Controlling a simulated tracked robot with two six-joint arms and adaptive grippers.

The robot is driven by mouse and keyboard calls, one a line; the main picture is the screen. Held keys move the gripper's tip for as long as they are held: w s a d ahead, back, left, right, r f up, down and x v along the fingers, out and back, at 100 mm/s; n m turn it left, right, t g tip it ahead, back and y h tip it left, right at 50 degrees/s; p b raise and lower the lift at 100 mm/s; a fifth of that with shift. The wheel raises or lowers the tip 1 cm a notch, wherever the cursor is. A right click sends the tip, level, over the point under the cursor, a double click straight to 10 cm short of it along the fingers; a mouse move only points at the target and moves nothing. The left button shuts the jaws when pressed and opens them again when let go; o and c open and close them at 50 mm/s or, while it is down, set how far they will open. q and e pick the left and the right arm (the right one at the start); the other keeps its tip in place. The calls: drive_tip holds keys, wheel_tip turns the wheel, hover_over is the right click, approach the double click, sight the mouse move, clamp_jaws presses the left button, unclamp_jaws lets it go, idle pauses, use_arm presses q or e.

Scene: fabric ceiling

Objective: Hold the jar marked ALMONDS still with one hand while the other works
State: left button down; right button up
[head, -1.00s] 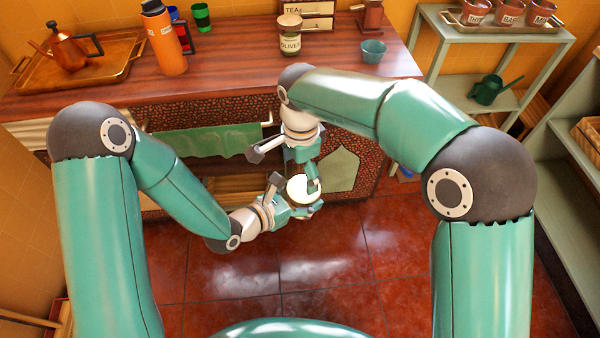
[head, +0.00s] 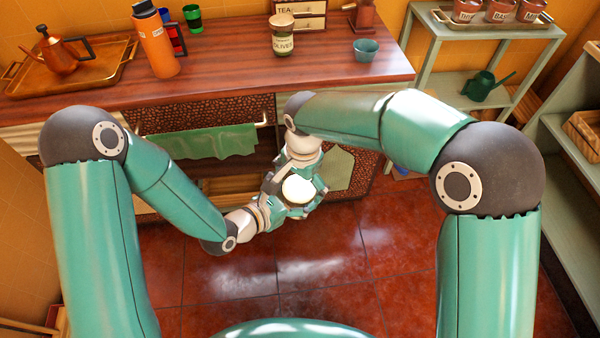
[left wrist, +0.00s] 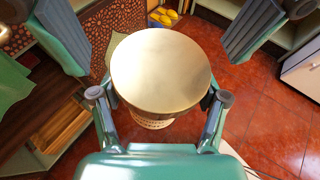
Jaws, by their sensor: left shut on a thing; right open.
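A jar with a round pale lid (head: 298,189) is held above the floor in front of the counter. Its lid (left wrist: 160,70) fills the middle of the left wrist view and hides most of the body; no label shows. My left gripper (head: 289,207) is shut on the jar, its fingers (left wrist: 160,112) on either side below the lid. My right gripper (head: 294,180) is open at the jar from the counter side. Its two spread finger pads (left wrist: 158,38) show on either side of the lid in the left wrist view, apart from it.
The wooden counter (head: 220,90) holds a jar marked OLIVES (head: 283,38), an orange flask (head: 155,45), a blue-green cup (head: 365,50) and a tray with a copper pot (head: 62,50). A green towel (head: 208,142) hangs in front. The red tiled floor (head: 330,280) is clear.

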drive_tip(key=shift+f, duration=0.5)
drive_tip(key=shift+c, duration=0.2)
drive_tip(key=c, duration=1.1)
drive_tip(key=o, duration=1.1)
drive_tip(key=shift+o, duration=0.2)
drive_tip(key=shift+r, duration=0.1)
